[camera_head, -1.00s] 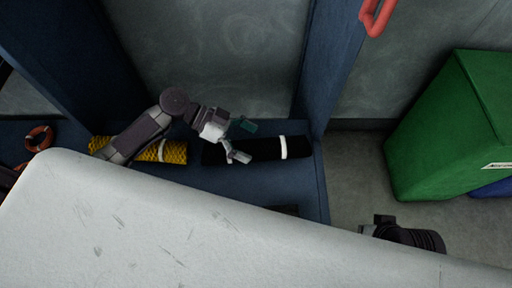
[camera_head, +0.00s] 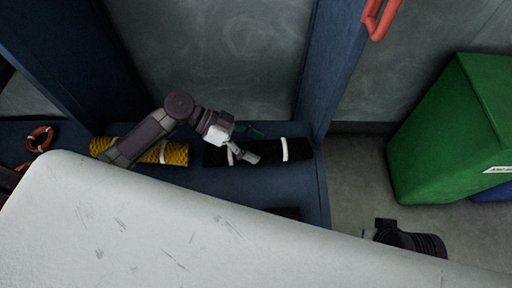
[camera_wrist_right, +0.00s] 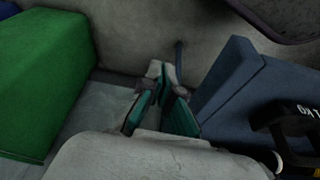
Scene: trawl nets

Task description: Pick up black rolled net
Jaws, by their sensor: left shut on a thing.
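The black rolled net (camera_head: 299,149) lies on the blue shelf at the centre of the head view, with white bands around it. My left gripper (camera_head: 249,145) is shut on the net left of its middle. One finger is on the near side and one on the far side, and they hide part of the net. My right gripper (camera_wrist_right: 161,72) shows in the right wrist view with its fingers apart and nothing between them. The end of the net may show at the right edge of that view, but I cannot tell.
A yellow rolled net (camera_head: 176,153) lies left of the black one, partly behind my left arm. An orange ring (camera_head: 40,138) is at the far left. A white surface (camera_head: 130,225) fills the foreground. A green bin (camera_head: 440,140) stands right. Blue posts (camera_head: 335,60) frame the shelf.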

